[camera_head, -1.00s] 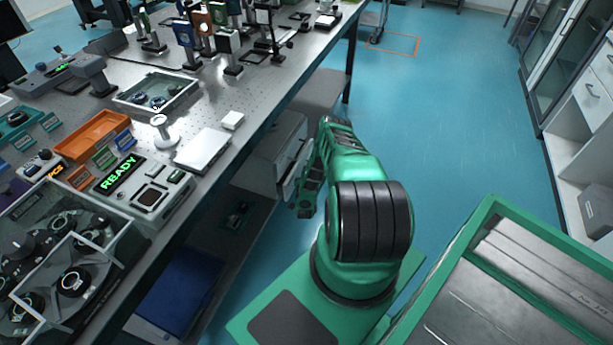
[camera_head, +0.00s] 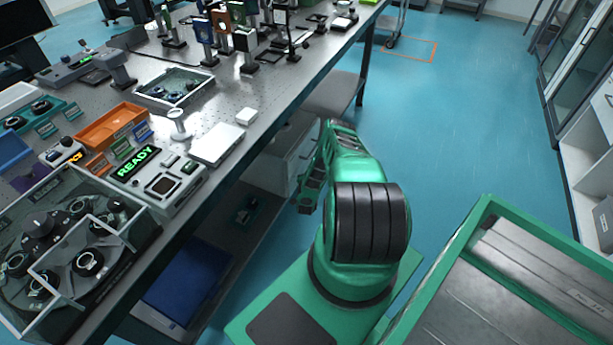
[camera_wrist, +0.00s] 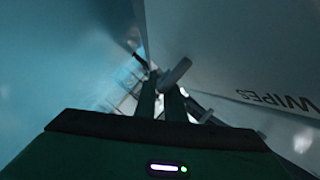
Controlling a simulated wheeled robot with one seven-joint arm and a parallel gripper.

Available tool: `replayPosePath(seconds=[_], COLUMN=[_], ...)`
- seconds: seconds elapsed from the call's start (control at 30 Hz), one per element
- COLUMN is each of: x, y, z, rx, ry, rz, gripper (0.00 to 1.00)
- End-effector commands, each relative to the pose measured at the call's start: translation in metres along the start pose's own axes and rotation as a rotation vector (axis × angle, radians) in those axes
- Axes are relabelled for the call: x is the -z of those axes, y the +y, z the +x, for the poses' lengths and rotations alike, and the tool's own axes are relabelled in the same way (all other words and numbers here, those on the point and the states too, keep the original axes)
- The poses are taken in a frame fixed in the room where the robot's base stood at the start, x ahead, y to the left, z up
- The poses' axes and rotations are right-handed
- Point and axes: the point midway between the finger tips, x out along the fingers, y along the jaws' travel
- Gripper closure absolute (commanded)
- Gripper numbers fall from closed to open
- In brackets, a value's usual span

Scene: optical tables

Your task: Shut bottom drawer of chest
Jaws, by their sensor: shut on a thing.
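The chest (camera_head: 279,168) is a pale cabinet beneath the optical table, left of my arm. In the head view my arm hides most of its front, so I cannot tell how far the bottom drawer stands out. In the wrist view, a pale panel (camera_wrist: 225,50) lettered "WIPES" fills the right side. A grey handle-like piece (camera_wrist: 176,74) sits at my fingertips. My gripper (camera_wrist: 160,85) is shut on this handle, seen close and dim. In the head view the gripper's fingertips are hidden beside the chest.
The optical table (camera_head: 245,140) runs along the left, crowded with instruments. A lower shelf holds a blue box (camera_head: 187,282). A grey stool-like seat (camera_head: 335,95) stands beyond the chest. Open blue floor (camera_head: 470,130) lies to the right, with shelving at the far right.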

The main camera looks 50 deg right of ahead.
Motion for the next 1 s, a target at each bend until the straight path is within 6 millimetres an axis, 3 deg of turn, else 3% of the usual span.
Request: replayPosePath(seconds=[0.27,0.3,0.37,0.4,1.0], x=[-0.0002,-0.0003,-0.0002,0.0002,0.0031], y=[-0.0010,-0.0011,-0.0012,-0.0011,-0.0005], z=[0.0028,0.0028,0.0028,0.0029,0.0032], rx=[-0.002,-0.002,-0.002,-0.002,-0.001], ry=[0.001,0.001,0.001,0.002,0.006], rz=[0.005,0.006,0.006,0.006,0.005], gripper=[1.00,0.88,0.74,0.72,0.72])
